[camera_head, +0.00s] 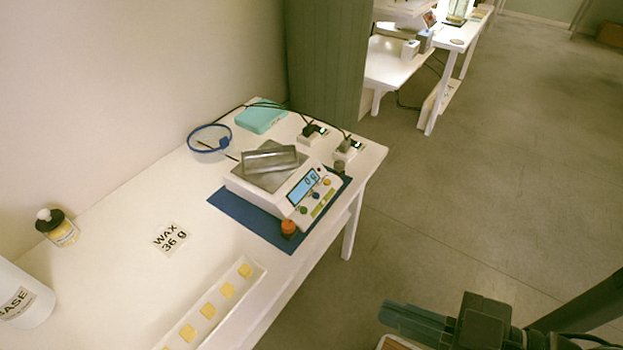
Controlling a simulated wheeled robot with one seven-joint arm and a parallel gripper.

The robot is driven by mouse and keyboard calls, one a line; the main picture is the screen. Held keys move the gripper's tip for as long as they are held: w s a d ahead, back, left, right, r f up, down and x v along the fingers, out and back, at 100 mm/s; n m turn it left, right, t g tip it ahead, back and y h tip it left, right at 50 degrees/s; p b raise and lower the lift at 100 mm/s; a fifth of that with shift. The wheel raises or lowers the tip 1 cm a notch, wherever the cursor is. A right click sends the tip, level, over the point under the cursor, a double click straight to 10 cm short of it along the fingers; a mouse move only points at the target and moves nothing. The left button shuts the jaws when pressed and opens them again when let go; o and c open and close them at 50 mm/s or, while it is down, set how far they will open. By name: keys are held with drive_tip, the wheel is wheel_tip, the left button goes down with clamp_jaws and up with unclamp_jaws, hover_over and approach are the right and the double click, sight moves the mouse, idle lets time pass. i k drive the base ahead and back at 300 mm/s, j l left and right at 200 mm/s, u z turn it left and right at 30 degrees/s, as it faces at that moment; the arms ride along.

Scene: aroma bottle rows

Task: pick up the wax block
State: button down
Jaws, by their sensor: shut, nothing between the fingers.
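Several small yellow wax blocks lie in a row in a long white tray (256,277) at the front edge of the white table. The farthest wax block (245,270) is nearest the scale, and another wax block (187,332) is near the bottom of the view. My gripper (388,313) is at the lower right, over the floor beside the table. It is shut and empty, pointing left, well apart from the tray and the wax blocks.
A scale (305,195) reading 0 g, with a metal pan (270,158) on it, stands on a blue mat (238,211). A "WAX 36 g" label (171,239), a jar (60,229) and a white BASE bottle (22,300) are farther left. Cables and small devices lie behind.

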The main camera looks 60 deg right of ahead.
sight(245, 271)
drive_tip(key=l+u, duration=0.25)
drive_tip(key=u, duration=0.15)
drive_tip(key=k+l+u, duration=0.1)
drive_tip(key=l+u, duration=0.4)
drive_tip(key=u, duration=0.25)
drive_tip(key=k+l+u, duration=0.15)
drive_tip(key=u, duration=0.2)
